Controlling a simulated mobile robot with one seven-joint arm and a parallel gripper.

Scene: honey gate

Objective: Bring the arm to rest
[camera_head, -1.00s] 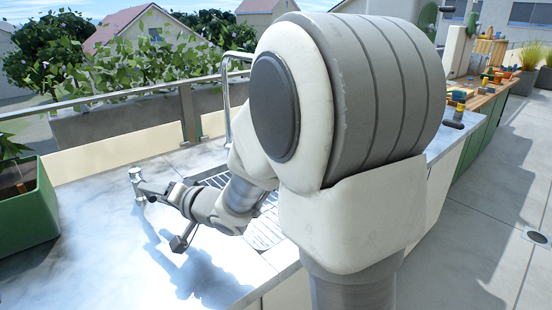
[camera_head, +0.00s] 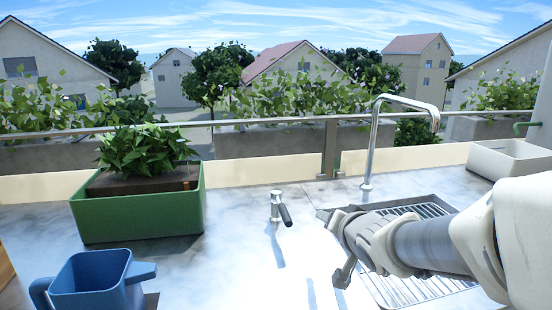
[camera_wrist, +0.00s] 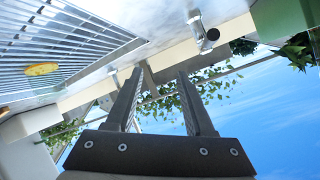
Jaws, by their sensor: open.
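My gripper (camera_wrist: 160,78) is open and empty in the wrist view, with its two dark fingers apart. In the head view my arm reaches in from the right, and the gripper (camera_head: 328,214) is above the counter at the left edge of the sink. A short metal tap-like fitting with a dark handle (camera_head: 277,207) stands upright on the counter (camera_head: 235,262), left of the gripper and apart from it. The fitting also shows in the wrist view (camera_wrist: 201,32), beyond the fingers. The fingertips are small and hard to make out in the head view.
A sink with a wire rack (camera_head: 415,290) lies under my arm, a tall curved faucet (camera_head: 371,150) behind it. A green planter (camera_head: 140,213) and blue jug (camera_head: 92,285) stand left. A white basin (camera_head: 510,160) is back right. A yellow oval thing (camera_wrist: 41,69) lies on the rack.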

